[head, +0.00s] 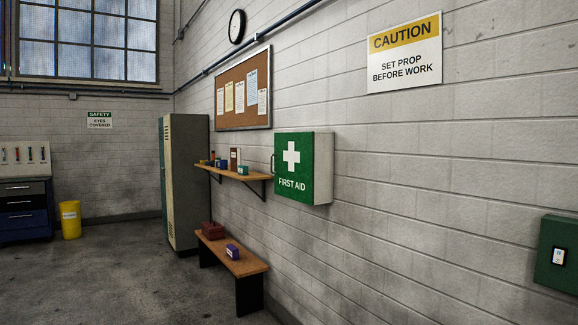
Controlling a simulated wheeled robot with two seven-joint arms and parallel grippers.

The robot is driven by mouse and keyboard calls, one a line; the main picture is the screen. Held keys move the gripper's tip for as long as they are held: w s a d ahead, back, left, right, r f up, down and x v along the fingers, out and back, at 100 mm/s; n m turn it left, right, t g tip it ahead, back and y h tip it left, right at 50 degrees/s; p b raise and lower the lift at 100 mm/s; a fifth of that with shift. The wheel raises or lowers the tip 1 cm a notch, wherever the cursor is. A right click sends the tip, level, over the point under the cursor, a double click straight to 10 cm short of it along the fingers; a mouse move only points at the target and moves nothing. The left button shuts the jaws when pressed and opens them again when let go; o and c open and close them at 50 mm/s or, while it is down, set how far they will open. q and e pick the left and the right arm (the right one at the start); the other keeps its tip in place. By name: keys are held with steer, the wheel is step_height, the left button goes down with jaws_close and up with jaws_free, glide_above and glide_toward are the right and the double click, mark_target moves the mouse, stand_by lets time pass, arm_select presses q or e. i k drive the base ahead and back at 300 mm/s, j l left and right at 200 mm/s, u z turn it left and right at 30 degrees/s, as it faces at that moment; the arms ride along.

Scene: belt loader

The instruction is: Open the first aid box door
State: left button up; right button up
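The first aid box (318,170) is mounted on the right-hand block wall, near the middle of the head view. Its door (293,187) is green with a white cross and the words FIRST AID. The door looks closed, flush with the white box body. Neither of my grippers shows in the head view.
A wooden shelf (257,184) with small items sticks out from the wall left of the box. Below it stands a bench (247,264) with a red box and a purple box. A locker (188,190) stands further back. The concrete floor (110,285) at left is clear.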

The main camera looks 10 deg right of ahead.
mark_target(294, 172)
steer(key=i+l, duration=0.2)
steer(key=i, duration=0.3)
steer(key=i+l, duration=0.15)
steer(key=i, duration=0.4)
steer(key=l+z, duration=0.05)
